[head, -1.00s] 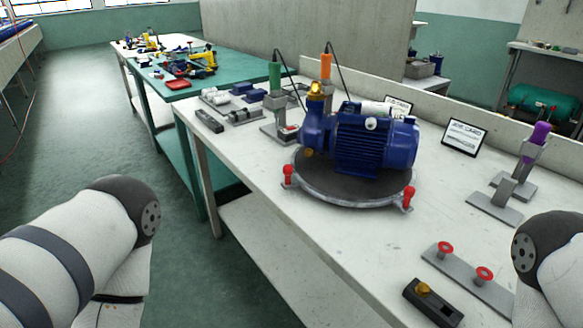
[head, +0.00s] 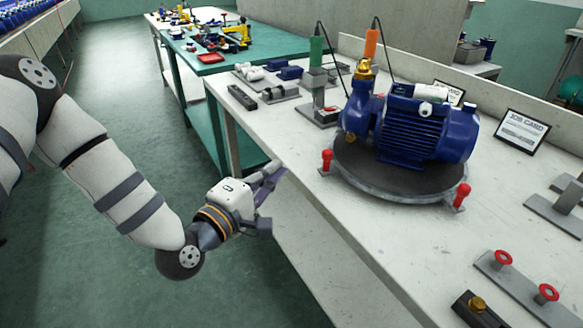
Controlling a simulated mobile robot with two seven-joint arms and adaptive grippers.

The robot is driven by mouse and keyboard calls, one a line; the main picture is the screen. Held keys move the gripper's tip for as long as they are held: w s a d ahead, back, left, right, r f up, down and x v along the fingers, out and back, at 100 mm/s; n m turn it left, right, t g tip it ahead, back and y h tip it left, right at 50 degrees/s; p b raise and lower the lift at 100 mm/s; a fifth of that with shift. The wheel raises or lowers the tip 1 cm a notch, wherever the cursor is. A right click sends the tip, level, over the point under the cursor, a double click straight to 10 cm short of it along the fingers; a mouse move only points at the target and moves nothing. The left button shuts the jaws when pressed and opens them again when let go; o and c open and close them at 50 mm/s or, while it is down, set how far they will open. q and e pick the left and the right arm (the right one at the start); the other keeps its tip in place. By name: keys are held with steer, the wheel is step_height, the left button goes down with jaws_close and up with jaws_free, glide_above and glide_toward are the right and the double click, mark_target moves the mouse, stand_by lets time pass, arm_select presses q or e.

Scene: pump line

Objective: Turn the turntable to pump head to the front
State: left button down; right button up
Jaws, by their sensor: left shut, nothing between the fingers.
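A round turntable (head: 380,188) with a dark top and grey rim stands on the white bench. It has two red-topped handles, a left one (head: 327,160) and a right one (head: 461,195). A blue pump (head: 425,125) sits on it, its pump head (head: 358,113) with a brass fitting towards the left and its motor towards the right. My left gripper (head: 276,176) is shut and empty. It is by the bench's left edge, to the left of the turntable and apart from it. My right gripper is not in view.
The white bench (head: 310,232) has free room in front of the turntable. A plate with red knobs (head: 520,285) lies at the lower right. Job card (head: 521,131) stands behind. Green-handled and orange-handled tools (head: 317,55) stand behind left.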

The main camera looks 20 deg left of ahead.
arm_select(q)
steer(key=w, duration=0.3)
steer(key=w+d, duration=0.1)
steer(key=w, duration=0.1)
steer(key=w+d, duration=0.1)
steer(key=w, duration=0.2)
steer(key=shift+w+f+b, duration=0.1)
steer(key=shift+w+b, duration=0.2)
steer(key=shift+s+d+r+p, duration=0.15)
steer(key=shift+s+d, duration=0.25)
steer(key=shift+d, duration=0.2)
steer(key=shift+s+d+r+p, duration=0.15)
steer(key=shift+s+d, duration=0.2)
steer(key=shift+d, duration=0.2)
steer(key=shift+s+d+f, duration=0.3)
steer(key=shift+d, duration=0.1)
